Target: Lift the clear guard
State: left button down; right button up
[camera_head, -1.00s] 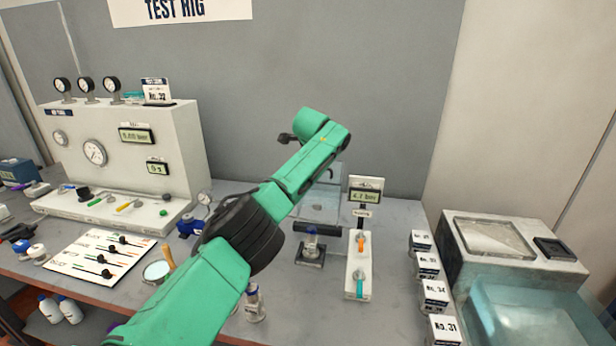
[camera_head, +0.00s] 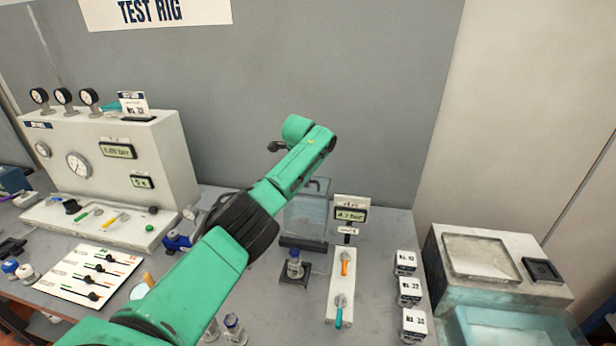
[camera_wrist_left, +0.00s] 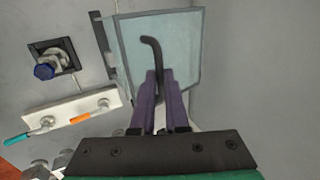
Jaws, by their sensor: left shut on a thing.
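The clear guard (camera_head: 304,222) is a pale see-through panel behind the small bottle, with a dark bar along its front lower edge. It also shows in the left wrist view (camera_wrist_left: 184,35), with a dark hooked handle (camera_wrist_left: 151,47) in front of it. My left gripper (camera_wrist_left: 160,78) has purple fingers shut on the handle's lower part. In the head view my green left arm reaches up and right past the guard. The fingers cannot be made out there. My right gripper is in neither view.
A blue-capped bottle (camera_head: 294,268) stands on a dark base in front of the guard. A white valve block (camera_head: 339,303) with orange and teal levers stands to its right, below a pressure display (camera_head: 350,214). Numbered blocks (camera_head: 408,291) and a teal bin (camera_head: 520,325) are at right.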

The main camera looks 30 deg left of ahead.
pick_arm(q)
jog(key=c, duration=1.2)
grip_release()
jog(key=shift+w+a+r, duration=0.1)
jog(key=shift+w+r, duration=0.05)
jog(key=shift+r, duration=0.2)
jog(key=shift+o, duration=1.3)
jog(key=shift+f, duration=0.1)
jog(key=shift+s+b, duration=0.2)
jog(key=shift+b, duration=0.1)
jog(key=shift+s+d+r+b, duration=0.2)
jog(key=shift+r+b, duration=0.1)
jog(key=shift+r, duration=0.15)
jog(key=b+v, duration=0.4)
jog(key=v, duration=0.9)
jog(key=shift+s+a+r, duration=0.2)
jog(key=shift+a, duration=0.05)
